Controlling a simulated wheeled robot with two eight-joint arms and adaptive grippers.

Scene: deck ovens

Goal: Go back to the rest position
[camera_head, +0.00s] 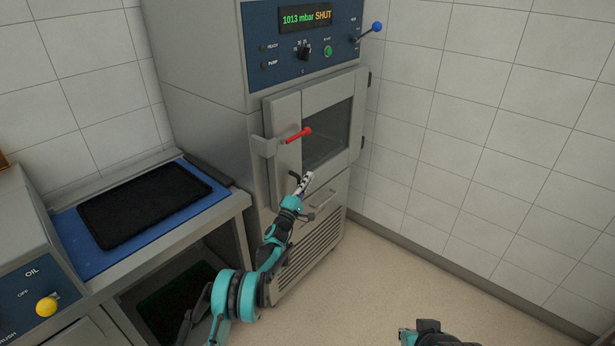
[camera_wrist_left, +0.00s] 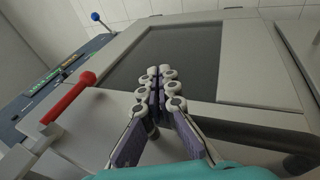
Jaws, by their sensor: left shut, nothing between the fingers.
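My left gripper (camera_head: 304,182) is in front of the oven door, a little below the red-tipped door handle (camera_head: 300,134). Its fingers are shut with nothing between them, as the left wrist view (camera_wrist_left: 158,90) also shows. In that view the red handle (camera_wrist_left: 68,98) is to the left of the fingers, apart from them. The oven door (camera_head: 327,134) with its dark window is closed, and the display (camera_head: 305,17) reads 1013 mbar SHUT. A teal part of my right arm (camera_head: 432,335) shows at the bottom edge of the head view; its gripper cannot be made out.
A black tray (camera_head: 142,202) lies on a blue surface (camera_head: 70,222) at the left. A panel with a yellow knob (camera_head: 47,306) is at the lower left. A blue-tipped lever (camera_head: 376,27) sticks out at the upper right of the oven. The floor (camera_head: 375,275) to the right is clear up to the tiled wall.

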